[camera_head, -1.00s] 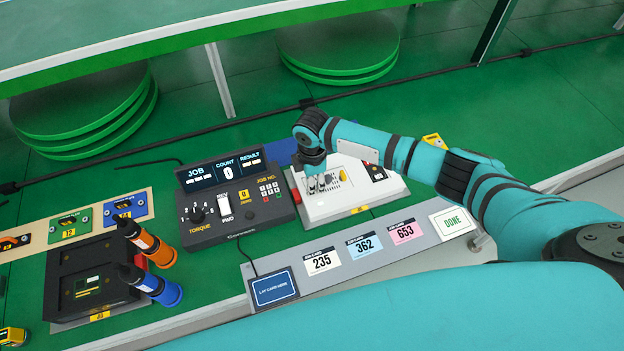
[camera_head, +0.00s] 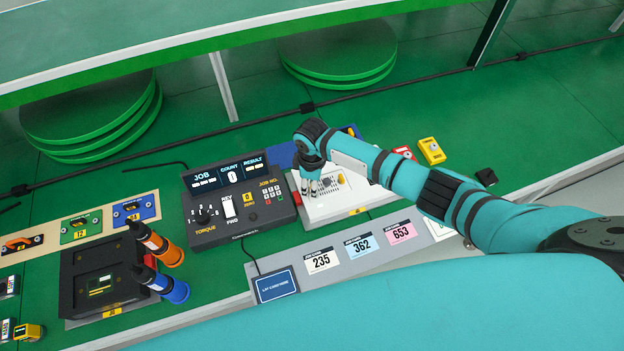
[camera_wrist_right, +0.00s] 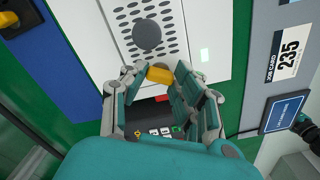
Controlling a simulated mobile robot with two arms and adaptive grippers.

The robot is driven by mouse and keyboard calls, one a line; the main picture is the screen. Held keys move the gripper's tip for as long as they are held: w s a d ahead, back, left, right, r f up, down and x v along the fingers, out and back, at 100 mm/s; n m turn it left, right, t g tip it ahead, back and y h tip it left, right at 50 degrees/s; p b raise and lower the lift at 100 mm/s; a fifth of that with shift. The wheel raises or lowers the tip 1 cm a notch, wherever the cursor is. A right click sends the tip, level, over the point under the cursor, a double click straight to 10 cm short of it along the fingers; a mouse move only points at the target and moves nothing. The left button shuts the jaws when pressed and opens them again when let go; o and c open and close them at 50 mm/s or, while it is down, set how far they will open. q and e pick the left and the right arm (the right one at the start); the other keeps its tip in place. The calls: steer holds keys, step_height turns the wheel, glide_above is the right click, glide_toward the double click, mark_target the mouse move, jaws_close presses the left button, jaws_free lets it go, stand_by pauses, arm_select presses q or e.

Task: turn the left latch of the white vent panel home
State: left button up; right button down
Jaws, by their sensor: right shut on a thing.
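The white vent panel (camera_head: 358,203) lies to the right of the dark torque console in the head view. In the right wrist view the panel (camera_wrist_right: 206,22) shows a dark round centre amid its perforations. Its left latch, a yellow tab (camera_wrist_right: 160,75), sits at the panel end by the console. My right gripper (camera_wrist_right: 160,80) is shut on this latch, one finger on each side. In the head view my right gripper (camera_head: 311,188) hides the left latch. Another yellow latch (camera_head: 341,178) shows farther right on the panel.
The torque console (camera_head: 240,200) stands close on the left of the panel. Job cards (camera_head: 322,260) lie on the grey strip in front. A yellow block (camera_head: 432,151) and a red one (camera_head: 404,153) lie beyond my right arm. Orange and blue drivers (camera_head: 163,286) stand left.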

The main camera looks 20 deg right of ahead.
steer(key=shift+m+p, duration=0.85)
steer(key=shift+m, duration=0.75)
steer(key=c, duration=1)
jaws_free()
step_height(320, 180, up, 12)
